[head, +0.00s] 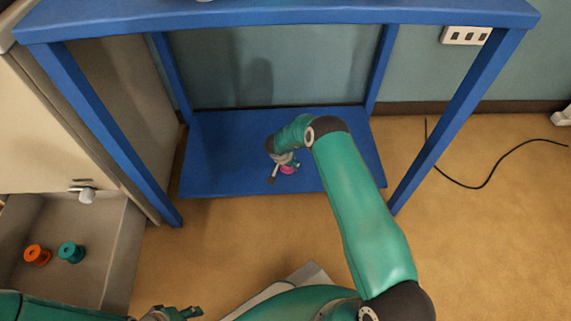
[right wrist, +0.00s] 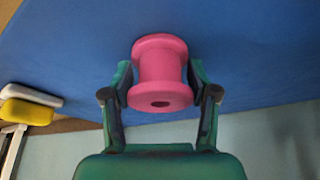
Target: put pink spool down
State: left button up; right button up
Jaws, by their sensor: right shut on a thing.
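The pink spool (right wrist: 160,74) is between the fingers of my right gripper (right wrist: 162,88) in the right wrist view, and the fingers are shut on it. In the head view my right gripper (head: 281,171) is over the blue lower shelf (head: 225,150), with a small part of the pink spool (head: 288,170) showing beside it. I cannot tell whether the spool touches the shelf. My left gripper (head: 180,313) is at the bottom edge of the head view, and its fingertips point right.
An open drawer (head: 110,240) at the left holds an orange spool (head: 37,255) and a teal spool (head: 71,252). Blue posts and the top board (head: 280,20) frame the shelf. A black cable (head: 485,185) lies on the floor at right. The shelf is bare around my right gripper.

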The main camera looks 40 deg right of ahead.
jog(key=o, duration=1.2)
jog(key=shift+r, duration=0.2)
jog(key=p+v, duration=0.6)
jog(key=v, duration=0.6)
jog(key=s+a+n+y, duration=0.2)
jog(key=s+a+n, duration=0.1)
jog(key=s+a, duration=0.4)
jog(key=s+a+r+n+g+y, duration=0.1)
jog(key=s+a+n+y, duration=0.2)
jog(key=s+a, duration=0.5)
jog(key=s+a+r+n+y, duration=0.1)
jog(key=s+a+n+y, duration=0.1)
jog(key=s+a, duration=0.5)
jog(key=shift+s+a+r+n+g+y, duration=0.15)
jog(key=shift+s+n, duration=0.1)
jog(key=shift+s, duration=0.65)
jog(key=shift+s+a+n+g+y, duration=0.1)
jog(key=shift+s+n, duration=0.1)
jog(key=shift+s, duration=0.7)
jog(key=shift+s+a+r+n+g+y, duration=0.15)
jog(key=shift+s+n, duration=0.1)
jog(key=shift+s, duration=0.7)
